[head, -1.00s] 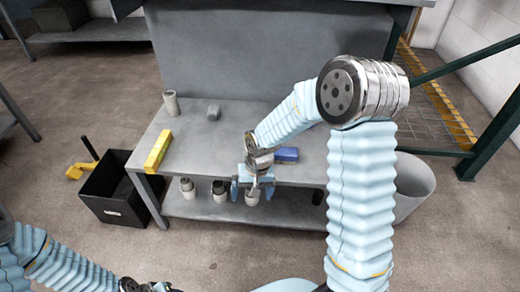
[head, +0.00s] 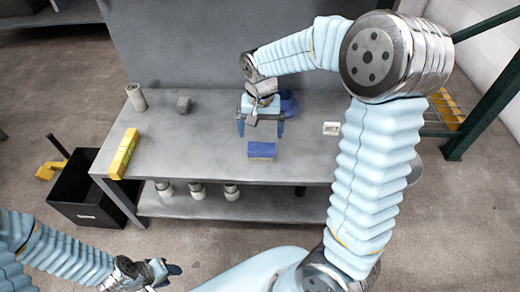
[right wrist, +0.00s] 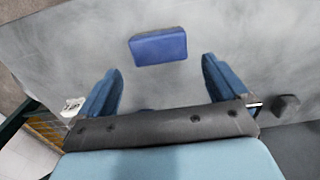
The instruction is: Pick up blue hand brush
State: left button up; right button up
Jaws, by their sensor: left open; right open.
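The blue hand brush (head: 261,150), a blue block with a thin yellowish lower edge, lies on the grey table (head: 212,160) near its front edge. It also shows in the right wrist view (right wrist: 158,47), beyond the fingertips and roughly between their lines. My right gripper (head: 260,128) is open and empty over the table, just behind the brush and apart from it; its two blue fingers (right wrist: 162,76) are spread in the right wrist view. My left gripper (head: 170,272) is open at the lower left, in front of the table and away from the brush.
A blue bowl-like object (head: 289,103) stands behind my right gripper, partly hidden. A yellow box (head: 123,153), grey cup (head: 136,97), grey block (head: 184,104) and white item (head: 331,128) are on the table. A black bin (head: 82,190) stands left. Several jars sit on the lower shelf.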

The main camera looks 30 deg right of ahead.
aim_at(261, 145)
jog(key=f, duration=0.8)
jog(key=shift+w+d+f+b, duration=0.15)
jog(key=shift+d+f+b, duration=0.05)
jog(key=shift+f+b, duration=0.15)
jog(key=shift+r, duration=0.1)
jog(key=c, duration=0.7)
jog(key=shift+r, duration=0.15)
jog(key=shift+r, duration=0.3)
notch_tip(261, 145, up, 2)
jog(key=shift+r+p, duration=0.25)
jog(key=shift+p, duration=0.05)
jog(key=s+a+r, duration=0.2)
jog(key=a+r, duration=0.7)
jog(key=a, duration=0.4)
jog(key=shift+s+a+r, duration=0.3)
jog(key=shift+s+a, duration=0.1)
